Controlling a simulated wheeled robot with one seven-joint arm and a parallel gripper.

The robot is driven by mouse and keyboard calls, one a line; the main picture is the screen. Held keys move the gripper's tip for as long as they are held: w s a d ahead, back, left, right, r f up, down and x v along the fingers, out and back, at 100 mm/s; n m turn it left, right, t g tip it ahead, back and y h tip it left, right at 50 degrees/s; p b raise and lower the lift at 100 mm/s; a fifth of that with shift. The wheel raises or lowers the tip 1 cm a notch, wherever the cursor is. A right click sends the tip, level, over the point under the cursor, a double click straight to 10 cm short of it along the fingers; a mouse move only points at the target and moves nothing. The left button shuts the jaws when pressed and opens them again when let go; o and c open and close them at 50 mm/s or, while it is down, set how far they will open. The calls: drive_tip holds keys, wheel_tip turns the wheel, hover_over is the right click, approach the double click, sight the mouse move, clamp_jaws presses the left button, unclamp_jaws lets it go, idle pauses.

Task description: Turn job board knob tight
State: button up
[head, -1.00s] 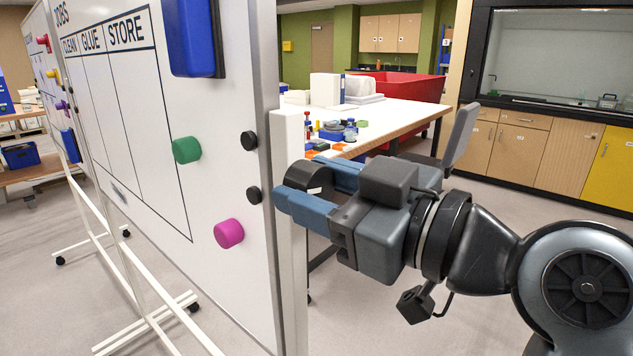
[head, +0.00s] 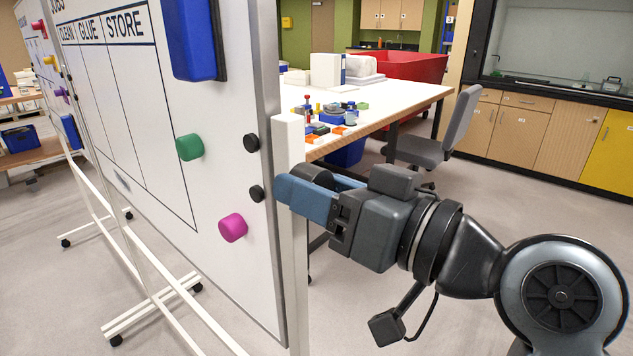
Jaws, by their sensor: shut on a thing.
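The job board (head: 165,240) is a white framed board on the left, marked CLEAN, GLUE and STORE, on a wheeled white stand. Its white side post (head: 289,240) rises along the right edge. My gripper (head: 312,186), with blue fingers, is at this post, shut on a dark round knob (head: 328,177) on the post's far side. The nearer finger hides much of the knob, and its contact with the post cannot be seen clearly.
A green magnet (head: 190,147), a magenta magnet (head: 233,227) and two black ones sit on the board. A blue holder (head: 193,40) hangs above. A white-topped table (head: 400,97) with small items, and a grey chair (head: 445,135), stand behind my arm. Open floor lies right.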

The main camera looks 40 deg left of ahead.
drive_tip(key=shift+f, duration=0.1)
drive_tip(key=o, duration=1.1)
drive_tip(key=shift+c, duration=0.2)
drive_tip(key=shift+d, duration=0.1)
drive_tip(key=d+b, duration=0.1)
drive_tip(key=d, duration=0.6)
drive_tip(key=shift+s+d+b, duration=0.3)
drive_tip(key=shift+d+b, duration=0.05)
drive_tip(key=shift+b, duration=0.05)
